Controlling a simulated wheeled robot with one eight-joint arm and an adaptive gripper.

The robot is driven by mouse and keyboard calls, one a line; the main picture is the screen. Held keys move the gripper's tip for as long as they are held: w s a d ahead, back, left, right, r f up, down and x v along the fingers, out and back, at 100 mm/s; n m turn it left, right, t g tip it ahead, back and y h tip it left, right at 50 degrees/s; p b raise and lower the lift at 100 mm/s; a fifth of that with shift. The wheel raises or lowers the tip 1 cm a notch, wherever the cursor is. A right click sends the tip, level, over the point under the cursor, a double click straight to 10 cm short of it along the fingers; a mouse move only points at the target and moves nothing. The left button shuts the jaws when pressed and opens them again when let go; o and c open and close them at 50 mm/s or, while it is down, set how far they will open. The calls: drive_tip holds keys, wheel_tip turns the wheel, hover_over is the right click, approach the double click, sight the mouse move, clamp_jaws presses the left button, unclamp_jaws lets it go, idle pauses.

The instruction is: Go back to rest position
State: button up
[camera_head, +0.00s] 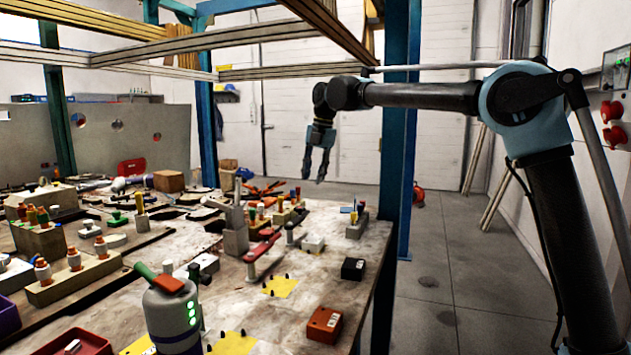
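My gripper (316,165) hangs at the end of my arm, fingers pointing down, above the far right part of the workbench (340,215). Its two fingers look spread apart with nothing between them. It is clear of the bench top and touches nothing that I can see. My arm reaches in from the right side of the picture, with its upper link level and its elbow high.
The bench is crowded with tools, blocks with pegs, a grey canister (172,315), a red-brown box (324,325) and a black box (353,268). A blue post (397,130) stands by its right edge. Wooden beams (200,42) cross overhead. The floor (450,270) at right is open.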

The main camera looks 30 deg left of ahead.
idle(0.4)
drive_tip(key=w+d+f+m, duration=0.1)
drive_tip(key=w+d+m, duration=0.25)
drive_tip(key=d, duration=0.75)
drive_tip(key=w+d+m+t, duration=0.1)
drive_tip(key=w+d+m, duration=0.3)
drive_tip(key=d, duration=0.7)
drive_tip(key=w+d+f+m, duration=0.15)
drive_tip(key=d+m, duration=0.45)
drive_tip(key=d, duration=0.6)
drive_tip(key=s+d+f+m, duration=0.2)
drive_tip(key=d+m, duration=0.1)
drive_tip(key=d, duration=0.3)
drive_tip(key=s+d+f+m+t, duration=0.1)
drive_tip(key=d+f+m, duration=0.15)
drive_tip(key=d, duration=0.45)
drive_tip(key=s+d+f+m, duration=0.1)
drive_tip(key=s+d+m, duration=0.15)
drive_tip(key=d, duration=0.35)
drive_tip(key=s+d+f+m+h, duration=0.1)
drive_tip(key=s+d+f+m, duration=0.7)
drive_tip(key=f, duration=0.3)
drive_tip(key=s+d+f+m+h, duration=0.1)
drive_tip(key=s+d+f+m, duration=0.7)
drive_tip(key=s+d+f, duration=0.1)
drive_tip(key=shift+s+d+f+t, duration=0.15)
drive_tip(key=shift+d+f+t, duration=0.15)
drive_tip(key=shift+d+f, duration=0.6)
drive_tip(key=shift+a, duration=0.1)
